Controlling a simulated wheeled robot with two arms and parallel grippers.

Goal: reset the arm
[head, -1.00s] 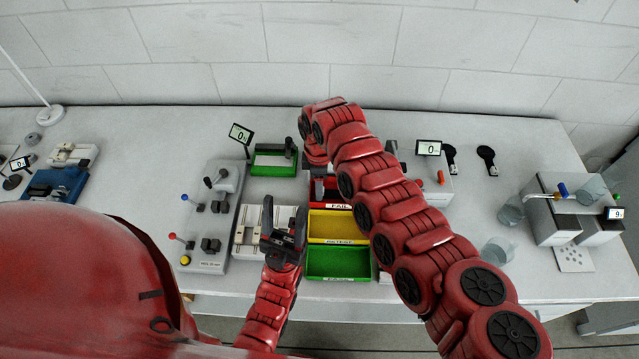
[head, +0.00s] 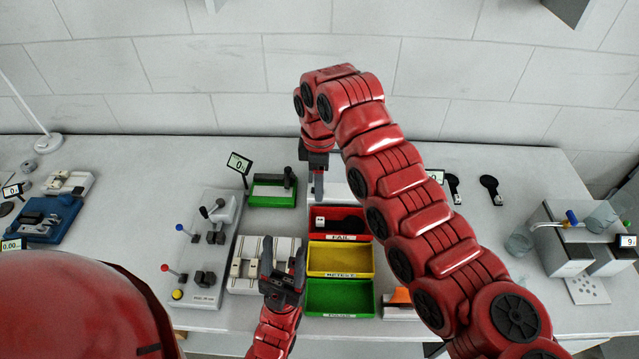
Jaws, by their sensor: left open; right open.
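My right arm (head: 405,190) reaches in from the lower right and arches over the table. Its gripper (head: 318,188) points down above the back of the red bin, seen nearly edge-on, with nothing visible in it. My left gripper (head: 283,262) comes up from the bottom, its two dark fingers apart and empty. It is in front of the white slotted fixture, just left of the yellow and green bins.
A red FAIL bin (head: 362,236) holding a small white block (head: 320,222), a yellow bin (head: 340,260) and a green bin (head: 340,297) stand in a column. A grey lever station (head: 207,275) is left, a green tray (head: 272,196) behind. Glass beakers (head: 519,246) stand right.

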